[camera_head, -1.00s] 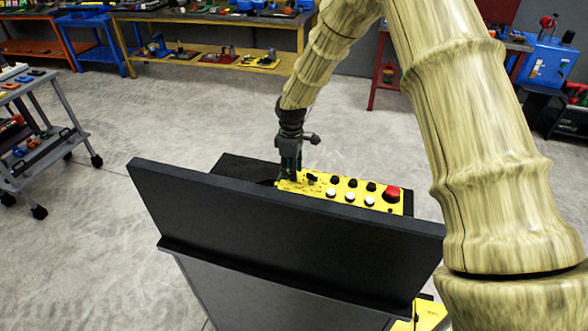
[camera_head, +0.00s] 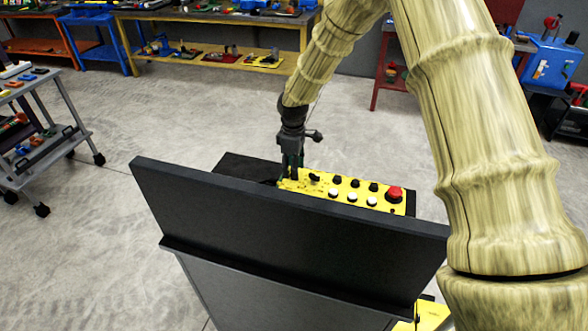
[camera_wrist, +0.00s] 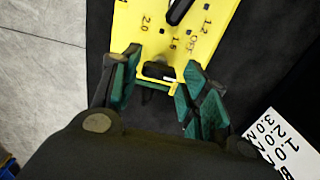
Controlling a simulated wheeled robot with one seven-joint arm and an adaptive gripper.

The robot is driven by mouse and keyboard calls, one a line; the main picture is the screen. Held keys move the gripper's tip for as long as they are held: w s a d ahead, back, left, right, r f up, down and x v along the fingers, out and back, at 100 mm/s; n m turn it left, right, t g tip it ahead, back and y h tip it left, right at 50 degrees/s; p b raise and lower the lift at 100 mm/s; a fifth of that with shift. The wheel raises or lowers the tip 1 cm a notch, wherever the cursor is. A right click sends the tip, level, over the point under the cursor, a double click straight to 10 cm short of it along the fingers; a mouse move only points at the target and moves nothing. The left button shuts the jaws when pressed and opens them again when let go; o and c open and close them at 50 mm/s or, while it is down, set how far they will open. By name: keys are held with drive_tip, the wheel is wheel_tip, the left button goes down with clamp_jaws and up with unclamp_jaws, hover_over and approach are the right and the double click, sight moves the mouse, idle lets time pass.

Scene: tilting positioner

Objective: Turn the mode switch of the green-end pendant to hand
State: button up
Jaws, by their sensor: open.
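A yellow pendant (camera_head: 349,195) lies behind a dark upright panel, with black knobs, white buttons and a red mushroom button (camera_head: 394,194). No green end shows on it. My gripper (camera_head: 291,177) points down at its left end. In the wrist view, my gripper (camera_wrist: 160,80) is open, its green-padded fingers on either side of the narrow end of the yellow pendant (camera_wrist: 140,40). A small dark part (camera_wrist: 158,71) sits between the fingers; contact is unclear. A black pointer knob (camera_wrist: 180,10) lies beyond, by marks 2.0, 1.6, OFF and 1.2. I cannot tell which control is the mode switch.
The dark panel (camera_head: 280,222) stands in front of the pendant and hides its near edge. A white printed card (camera_wrist: 282,145) lies at the lower right in the wrist view. A grey cart (camera_head: 45,150) stands left. Open floor (camera_head: 190,125) lies behind.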

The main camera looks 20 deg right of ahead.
wheel_tip(320, 180, up, 11)
idle(0.4)
